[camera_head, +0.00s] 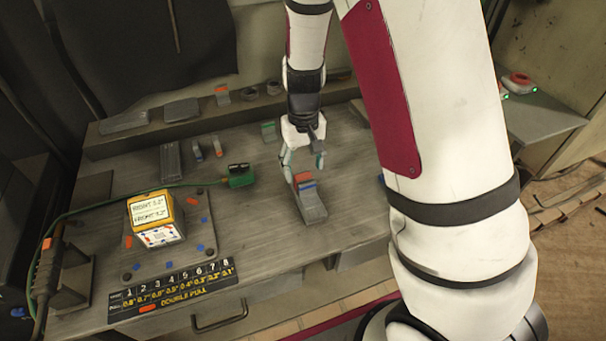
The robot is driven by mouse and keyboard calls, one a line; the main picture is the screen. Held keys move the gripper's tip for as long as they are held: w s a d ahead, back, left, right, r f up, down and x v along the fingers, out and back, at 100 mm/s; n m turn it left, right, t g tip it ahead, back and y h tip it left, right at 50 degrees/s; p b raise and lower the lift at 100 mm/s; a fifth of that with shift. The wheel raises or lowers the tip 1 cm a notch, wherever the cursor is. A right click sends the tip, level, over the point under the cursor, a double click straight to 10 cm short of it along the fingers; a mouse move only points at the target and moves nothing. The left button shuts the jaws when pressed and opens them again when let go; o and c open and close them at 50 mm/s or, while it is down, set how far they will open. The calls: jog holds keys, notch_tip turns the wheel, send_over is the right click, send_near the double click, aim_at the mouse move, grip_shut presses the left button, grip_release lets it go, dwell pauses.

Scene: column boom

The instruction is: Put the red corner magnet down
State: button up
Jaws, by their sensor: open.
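A small red piece (303,177), which looks like the red corner magnet, sits at the far end of a grey block (313,208) on the workbench. A thin blue piece (308,186) is beside it on the same block. My gripper (303,164) points down just above the red piece. Its fingers are apart, one to each side. I cannot tell whether a finger touches the red piece. The block's far end is partly hidden by the gripper.
A plate (170,262) at the left carries a yellow-topped display box (152,213) and several small red and blue pieces. A green connector (241,176) with a cable lies left of my gripper. Small blocks line the back ledge (190,118). Bare bench (255,235) lies left of the grey block.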

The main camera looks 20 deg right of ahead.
aim_at(303, 176)
jog(key=s+r+t+y, duration=0.1)
jog(key=s+r, duration=0.3)
jog(key=r, duration=0.6)
jog(key=s+r+t, duration=0.1)
jog(key=s+r, duration=0.4)
jog(key=r, duration=0.5)
jog(key=s+r+t+h, duration=0.1)
jog(key=s+r+t, duration=0.2)
jog(key=s, duration=0.9)
notch_tip(303, 176, up, 3)
jog(key=shift+s+r, duration=0.1)
jog(key=shift+s, duration=0.05)
